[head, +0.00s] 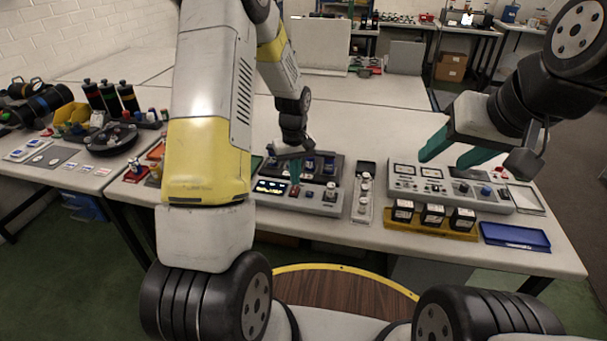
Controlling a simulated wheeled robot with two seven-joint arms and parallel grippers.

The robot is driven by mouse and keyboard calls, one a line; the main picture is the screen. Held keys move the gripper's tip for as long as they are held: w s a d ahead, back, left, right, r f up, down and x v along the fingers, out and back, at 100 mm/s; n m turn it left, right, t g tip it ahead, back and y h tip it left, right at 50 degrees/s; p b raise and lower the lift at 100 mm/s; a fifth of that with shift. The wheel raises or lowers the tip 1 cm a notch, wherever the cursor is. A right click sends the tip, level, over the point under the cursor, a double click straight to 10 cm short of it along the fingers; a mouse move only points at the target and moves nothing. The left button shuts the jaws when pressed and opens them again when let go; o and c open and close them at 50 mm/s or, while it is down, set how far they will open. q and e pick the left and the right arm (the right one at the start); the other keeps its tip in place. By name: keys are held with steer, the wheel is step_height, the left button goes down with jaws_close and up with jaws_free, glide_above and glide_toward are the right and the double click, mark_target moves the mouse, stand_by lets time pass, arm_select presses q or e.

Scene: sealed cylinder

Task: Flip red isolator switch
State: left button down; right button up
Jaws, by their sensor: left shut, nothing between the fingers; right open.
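A grey control panel with a lit display (271,187) lies on the bench in front of me. A small red part (294,191) shows on it just below my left gripper's fingertips; it may be the red isolator switch, but it is too small to tell. My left gripper (295,178) points down over this panel, its teal fingers together and empty. I cannot tell whether they touch the red part. My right gripper (449,157) is open and empty above a second grey panel (408,185) with dials and a blue knob. Another red part (499,173) shows at that panel's right.
A yellow tray (430,229) with several black boxes and a blue tray (515,236) lie at the front right. A narrow tray with small jars (362,199) stands between the panels. Bottles (110,97) and a dark round dish (111,140) are at left.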

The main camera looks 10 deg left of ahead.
arm_select(q)
steer(key=shift+f, duration=0.95)
stand_by(0.7)
steer(key=shift+r, duration=3.55)
step_height(320, 180, up, 8)
steer(key=m+t, duration=0.1)
glide_above(295, 188)
steer(key=s, duration=0.3)
steer(key=s+r+m+t+h, duration=0.1)
steer(key=s+r+m+t, duration=0.1)
steer(key=s+r, duration=0.6)
steer(key=s+d+r+m+t, duration=0.1)
steer(key=s+r, duration=0.2)
steer(key=s, duration=0.3)
steer(key=s+d+r+m+t+h, duration=0.1)
steer(key=s+r+m+t, duration=0.1)
steer(key=s+r, duration=0.2)
steer(key=s, duration=0.3)
